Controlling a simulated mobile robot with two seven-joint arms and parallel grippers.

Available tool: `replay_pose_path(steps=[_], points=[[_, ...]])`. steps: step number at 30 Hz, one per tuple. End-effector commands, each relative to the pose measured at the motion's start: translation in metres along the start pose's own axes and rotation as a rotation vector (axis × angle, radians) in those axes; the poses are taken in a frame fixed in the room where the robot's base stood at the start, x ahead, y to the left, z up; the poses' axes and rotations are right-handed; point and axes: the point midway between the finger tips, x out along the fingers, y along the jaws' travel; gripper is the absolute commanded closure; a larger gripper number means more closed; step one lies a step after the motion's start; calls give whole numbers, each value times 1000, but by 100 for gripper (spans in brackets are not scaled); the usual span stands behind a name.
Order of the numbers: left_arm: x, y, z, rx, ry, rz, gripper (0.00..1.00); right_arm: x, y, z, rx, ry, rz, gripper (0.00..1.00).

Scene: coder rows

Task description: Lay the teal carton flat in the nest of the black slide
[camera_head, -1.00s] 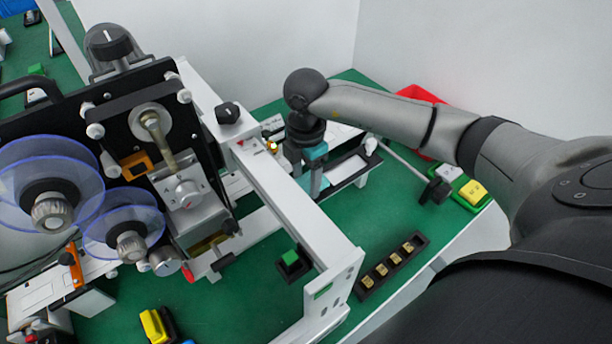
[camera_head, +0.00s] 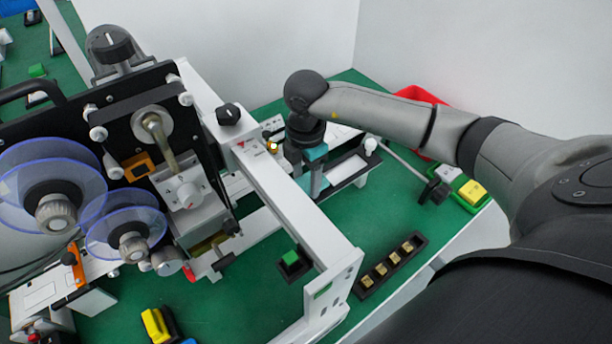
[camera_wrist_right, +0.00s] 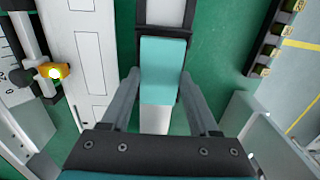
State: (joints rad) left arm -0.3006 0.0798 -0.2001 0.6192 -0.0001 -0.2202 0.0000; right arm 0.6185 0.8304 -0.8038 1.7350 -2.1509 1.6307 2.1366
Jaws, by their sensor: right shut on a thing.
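The teal carton (camera_wrist_right: 163,70) is between the two fingers of my right gripper (camera_wrist_right: 160,92) in the right wrist view. The gripper is shut on it. The black slide (camera_wrist_right: 186,22) is a dark frame with a pale inside, in line with the carton at the top of that view. The carton overlaps the slide's near end; I cannot tell whether it touches the nest floor. My left gripper is not in view.
A white frame beam (camera_head: 290,205) runs close left of my right gripper. A machine with clear purple reels (camera_head: 45,185) fills the left. A black tray of brass pieces (camera_head: 390,265) lies in front. Green table shows between.

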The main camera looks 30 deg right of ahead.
Motion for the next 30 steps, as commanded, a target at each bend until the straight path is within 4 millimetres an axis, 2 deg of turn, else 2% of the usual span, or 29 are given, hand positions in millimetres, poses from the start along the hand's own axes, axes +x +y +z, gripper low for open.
replay_pose_path(steps=[29,30], points=[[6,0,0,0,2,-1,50,11,0,0,0,0,0,66],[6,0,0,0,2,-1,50,11,0,0,0,0,0,38]])
